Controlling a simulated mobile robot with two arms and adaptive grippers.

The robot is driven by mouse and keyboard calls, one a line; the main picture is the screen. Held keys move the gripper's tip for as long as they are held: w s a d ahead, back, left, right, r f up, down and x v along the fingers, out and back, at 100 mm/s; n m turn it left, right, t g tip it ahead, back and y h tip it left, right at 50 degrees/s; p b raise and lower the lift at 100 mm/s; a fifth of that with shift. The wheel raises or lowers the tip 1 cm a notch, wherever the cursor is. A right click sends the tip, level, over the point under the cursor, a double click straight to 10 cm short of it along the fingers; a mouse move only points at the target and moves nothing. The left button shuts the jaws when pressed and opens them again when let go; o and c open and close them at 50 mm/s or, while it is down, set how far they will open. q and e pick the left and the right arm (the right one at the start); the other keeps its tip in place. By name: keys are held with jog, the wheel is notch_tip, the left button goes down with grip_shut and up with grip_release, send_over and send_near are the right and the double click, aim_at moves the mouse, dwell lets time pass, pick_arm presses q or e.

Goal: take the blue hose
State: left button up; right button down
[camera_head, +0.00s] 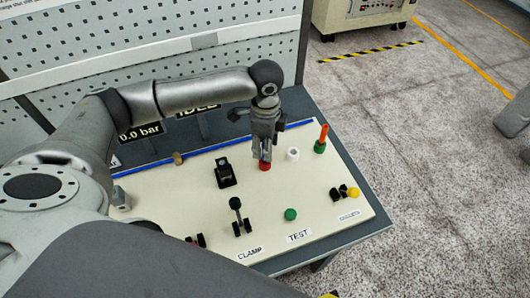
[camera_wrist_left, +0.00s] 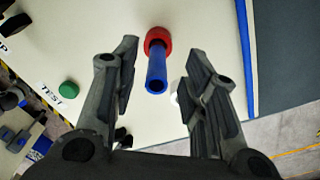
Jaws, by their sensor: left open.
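The blue hose (camera_wrist_left: 156,72) shows in the left wrist view as a short hollow blue tube standing out from a red collar (camera_wrist_left: 158,40) on the cream panel. In the head view the red collar (camera_head: 265,166) shows below my left gripper (camera_head: 262,152), and the hose is mostly hidden by the fingers. My left gripper is open, and in the left wrist view (camera_wrist_left: 168,75) its two fingers stand on either side of the hose, with a gap visible on both sides. My right gripper is not in view.
The cream panel (camera_head: 190,205) carries a white fitting (camera_head: 292,154), a green fitting with an orange tube (camera_head: 322,140), a black switch (camera_head: 225,173), a black lever (camera_head: 237,210), a green button (camera_head: 290,214) and a yellow knob (camera_head: 353,193). A perforated board (camera_head: 130,35) stands behind.

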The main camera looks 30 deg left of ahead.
pick_arm(q)
notch_tip(320, 180, down, 3)
jog(key=shift+s+f+p, duration=0.15)
jog(key=shift+f+p, duration=0.05)
jog(key=shift+p, duration=0.3)
jog(key=shift+f, duration=0.2)
jog(key=shift+c, duration=0.7)
jog(key=c, duration=0.7)
grip_shut()
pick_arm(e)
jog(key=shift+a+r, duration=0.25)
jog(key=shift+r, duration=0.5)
